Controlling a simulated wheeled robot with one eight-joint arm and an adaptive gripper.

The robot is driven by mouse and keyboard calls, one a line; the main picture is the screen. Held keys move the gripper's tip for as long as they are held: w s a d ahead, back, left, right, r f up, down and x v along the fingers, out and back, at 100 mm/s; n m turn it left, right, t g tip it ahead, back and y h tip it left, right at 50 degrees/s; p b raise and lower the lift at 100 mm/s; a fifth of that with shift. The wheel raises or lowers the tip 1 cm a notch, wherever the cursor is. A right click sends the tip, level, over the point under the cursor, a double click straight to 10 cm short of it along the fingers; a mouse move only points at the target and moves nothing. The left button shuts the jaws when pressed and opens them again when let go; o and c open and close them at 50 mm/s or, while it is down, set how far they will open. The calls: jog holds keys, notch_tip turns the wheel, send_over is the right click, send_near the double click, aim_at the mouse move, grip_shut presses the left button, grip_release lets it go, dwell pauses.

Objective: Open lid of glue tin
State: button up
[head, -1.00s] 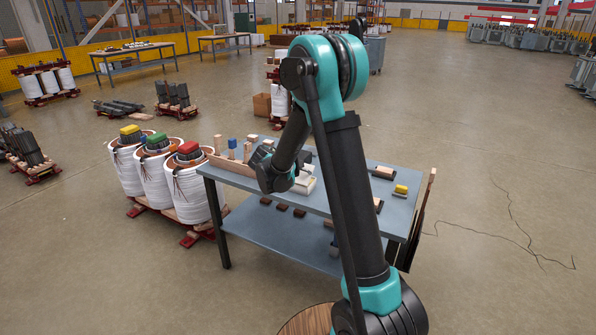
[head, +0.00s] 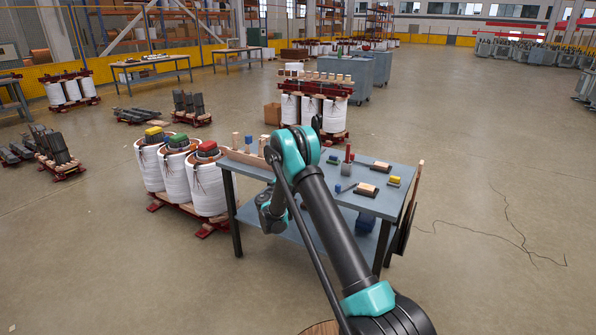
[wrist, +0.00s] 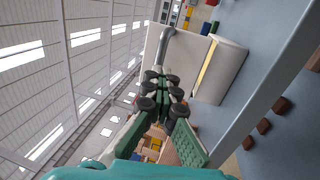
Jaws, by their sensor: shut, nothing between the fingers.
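A white box-shaped tin, which I take for the glue tin (wrist: 223,75), stands on the table in the wrist view. A yellowish strip runs between its two white parts, and I cannot tell whether its lid is raised. A grey bent rod (wrist: 166,46) shows at its left side. My gripper (wrist: 164,86), with green fingers and black joints, is shut and empty. Its tips appear close to the tin's left side and the rod; contact cannot be told. In the head view my arm hides the tin and the gripper.
The blue-grey table (head: 405,173) carries a red item (head: 348,155), a blue block (head: 333,160), wood-topped brown blocks (head: 367,189) and a yellow block (head: 394,180). A wooden rack (head: 247,158) is at its left. White coils (head: 207,185) stand left of the table. Open floor lies right.

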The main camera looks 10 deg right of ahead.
jog(key=o, duration=0.7)
jog(key=shift+r, duration=0.1)
jog(key=v, duration=1.2)
jog(key=shift+r, duration=0.1)
